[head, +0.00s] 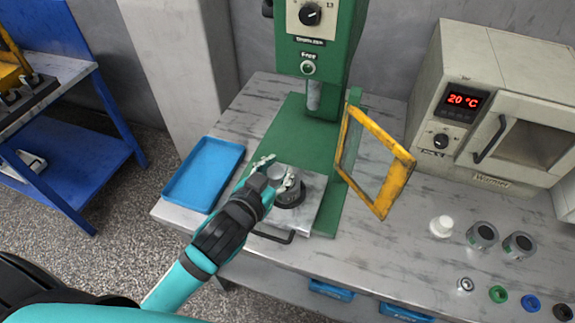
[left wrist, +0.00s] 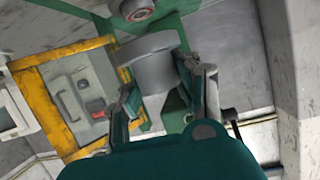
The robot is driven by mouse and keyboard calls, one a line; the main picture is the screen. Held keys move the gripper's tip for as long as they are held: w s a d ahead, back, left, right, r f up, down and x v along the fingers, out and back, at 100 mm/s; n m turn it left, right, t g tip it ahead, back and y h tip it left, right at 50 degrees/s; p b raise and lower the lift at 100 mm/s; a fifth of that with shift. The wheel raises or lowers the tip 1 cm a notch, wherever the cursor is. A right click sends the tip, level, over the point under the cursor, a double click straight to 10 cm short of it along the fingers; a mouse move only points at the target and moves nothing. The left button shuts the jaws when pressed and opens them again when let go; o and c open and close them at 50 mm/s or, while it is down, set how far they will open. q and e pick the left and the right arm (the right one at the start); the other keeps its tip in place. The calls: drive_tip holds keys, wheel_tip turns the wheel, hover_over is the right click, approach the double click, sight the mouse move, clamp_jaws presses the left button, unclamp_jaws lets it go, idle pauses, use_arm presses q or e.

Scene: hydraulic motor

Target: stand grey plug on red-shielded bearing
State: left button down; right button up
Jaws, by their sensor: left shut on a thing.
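My left gripper (head: 275,172) is shut on the grey plug (head: 277,174) above the metal plate of the green press. In the left wrist view the grey plug (left wrist: 150,62) sits between the two fingers of my left gripper (left wrist: 160,95), its wider end away from the palm. A dark round fixture (head: 290,196) stands on the plate just beside and below the gripper, partly covered by it. I cannot make out a red-shielded bearing in the head view. A round grey part with a red ring (left wrist: 137,10) shows at the top of the wrist view; I cannot tell what it is.
The green press (head: 315,60) rises behind, with a yellow-framed guard (head: 392,190) to the right. A blue tray (head: 203,172) lies left. An oven (head: 500,95), a white part (head: 441,226), grey cylindrical parts (head: 482,235) and several rings (head: 498,294) stand at right.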

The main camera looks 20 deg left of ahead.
use_arm(q)
drive_tip(key=w, duration=0.4)
drive_tip(key=shift+w+d+f+p, duration=0.1)
drive_tip(key=shift+w+d+p, duration=0.05)
drive_tip(key=shift+d+p, duration=0.2)
drive_tip(key=shift+w, duration=0.25)
drive_tip(key=f, duration=0.3)
drive_tip(key=shift+w, duration=0.25)
drive_tip(key=shift+f, duration=0.35)
use_arm(e)
drive_tip(key=shift+s+a+r, duration=0.15)
drive_tip(key=shift+a+r, duration=0.55)
drive_tip(key=shift+r, duration=0.05)
use_arm(q)
drive_tip(key=shift+d, duration=0.1)
use_arm(e)
drive_tip(key=shift+d, duration=0.1)
use_arm(q)
drive_tip(key=c, duration=0.9)
unclamp_jaws()
drive_tip(key=shift+f, duration=0.2)
drive_tip(key=shift+c, duration=0.2)
use_arm(e)
drive_tip(key=shift+d, duration=0.25)
